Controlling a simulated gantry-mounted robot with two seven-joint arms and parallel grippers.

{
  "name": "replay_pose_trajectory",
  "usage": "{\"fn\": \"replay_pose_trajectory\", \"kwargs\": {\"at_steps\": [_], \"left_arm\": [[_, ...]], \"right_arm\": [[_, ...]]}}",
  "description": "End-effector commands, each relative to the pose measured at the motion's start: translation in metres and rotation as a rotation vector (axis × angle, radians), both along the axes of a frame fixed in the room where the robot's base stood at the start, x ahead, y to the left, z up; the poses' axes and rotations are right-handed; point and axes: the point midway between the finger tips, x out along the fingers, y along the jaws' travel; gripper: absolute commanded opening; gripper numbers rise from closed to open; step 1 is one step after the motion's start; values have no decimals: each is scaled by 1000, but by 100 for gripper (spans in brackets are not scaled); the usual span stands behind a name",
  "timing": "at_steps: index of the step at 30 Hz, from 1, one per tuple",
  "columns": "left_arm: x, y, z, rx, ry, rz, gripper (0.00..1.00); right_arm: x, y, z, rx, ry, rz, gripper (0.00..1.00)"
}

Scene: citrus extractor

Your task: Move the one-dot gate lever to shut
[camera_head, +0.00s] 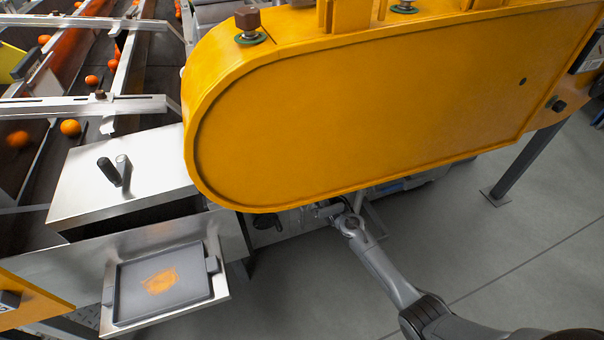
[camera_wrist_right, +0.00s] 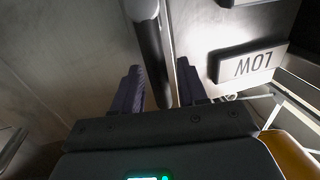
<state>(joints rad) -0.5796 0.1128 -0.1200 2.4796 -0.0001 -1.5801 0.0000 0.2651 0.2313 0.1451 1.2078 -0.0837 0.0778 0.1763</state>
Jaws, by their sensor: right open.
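In the right wrist view my right gripper (camera_wrist_right: 158,67) is open. Its two dark fingers stand on either side of a dark round bar (camera_wrist_right: 150,45) with a pale upper part; a gap shows beside the bar, and contact is not clear. No dot marks are visible, so I cannot tell whether this is the one-dot gate lever. In the head view my right arm (camera_head: 387,272) reaches in from the bottom right, and its gripper end is hidden beneath the yellow guard. My left gripper is not in view.
The big yellow guard (camera_head: 370,100) overhangs my right arm. A steel box (camera_head: 75,200) with two short handles (camera_head: 112,172) stands left, above a grey tray (camera_head: 195,290). A plate marked LOW (camera_wrist_right: 250,62) sits right of my fingers. Open floor (camera_head: 500,260) lies right.

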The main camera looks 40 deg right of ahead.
Motion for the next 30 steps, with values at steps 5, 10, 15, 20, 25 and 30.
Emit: {"fn": "replay_pose_trajectory", "kwargs": {"at_steps": [5, 10, 15, 20, 25, 30], "left_arm": [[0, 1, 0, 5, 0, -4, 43], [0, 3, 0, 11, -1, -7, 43], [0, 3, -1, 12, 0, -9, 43], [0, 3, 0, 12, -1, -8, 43], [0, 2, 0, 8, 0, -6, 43], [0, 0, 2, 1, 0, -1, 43]], "right_arm": [[1, 0, 0, 0, 1, 0, 42], [1, 0, 0, 0, 1, 0, 31], [1, 0, 0, 0, 0, 0, 5], [1, 0, 0, 0, 0, 0, 0], [1, 0, 0, 1, 0, 0, 0], [0, -2, 0, 24, -6, 0, 0]]}}
